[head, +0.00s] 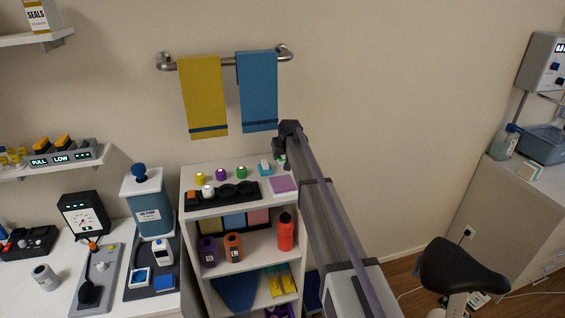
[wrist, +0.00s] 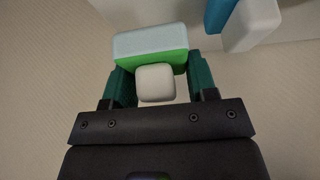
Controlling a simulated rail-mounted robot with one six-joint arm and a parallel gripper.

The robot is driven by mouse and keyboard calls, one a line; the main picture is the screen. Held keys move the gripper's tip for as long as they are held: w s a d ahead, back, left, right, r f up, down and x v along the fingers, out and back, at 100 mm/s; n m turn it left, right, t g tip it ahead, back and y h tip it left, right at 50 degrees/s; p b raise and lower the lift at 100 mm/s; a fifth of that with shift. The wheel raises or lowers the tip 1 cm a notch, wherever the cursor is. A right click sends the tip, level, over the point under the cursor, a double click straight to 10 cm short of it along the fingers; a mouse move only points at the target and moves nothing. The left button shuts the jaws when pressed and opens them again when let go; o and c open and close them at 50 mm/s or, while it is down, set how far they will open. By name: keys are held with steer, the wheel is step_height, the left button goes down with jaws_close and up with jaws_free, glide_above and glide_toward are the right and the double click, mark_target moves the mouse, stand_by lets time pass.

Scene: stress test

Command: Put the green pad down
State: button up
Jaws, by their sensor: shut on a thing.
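The green pad (wrist: 152,62) is in the wrist view, a block with a bright green layer, a pale bluish layer and a whitish knob. My gripper (wrist: 155,84) is shut on it, with one dark teal finger on each side of the knob. In the head view my gripper (head: 283,156) is at the right end of the white shelf unit's top, near the wall. Little of the pad shows there, and I cannot tell whether it touches the shelf top.
A blue and white block (head: 265,167) stands just left of my gripper, and a purple square (head: 283,184) lies in front. A black holder (head: 222,195) and several small coloured items fill the left of the shelf top (head: 262,203). Towels (head: 257,92) hang above.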

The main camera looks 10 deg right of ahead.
mark_target(283, 162)
step_height(283, 162, down, 4)
steer(key=b, duration=0.3)
steer(key=shift+f, duration=0.15)
steer(key=shift+r, duration=0.4)
steer(key=shift+f, duration=0.3)
steer(key=o, duration=0.6)
steer(key=shift+r, duration=0.1)
steer(key=shift+r, duration=0.15)
steer(key=a+p+v, duration=0.1)
steer(key=p+v, duration=1)
steer(key=v, duration=0.1)
steer(key=s+f+m+g, duration=0.15)
steer(key=s+g, duration=0.45)
steer(key=s, duration=4)
steer(key=shift+h, duration=0.3)
step_height(283, 162, down, 16)
steer(key=b, duration=1.5)
steer(key=shift+w+d+f+b, duration=0.15)
steer(key=shift+w+b, duration=0.05)
steer(key=shift+b, duration=0.2)
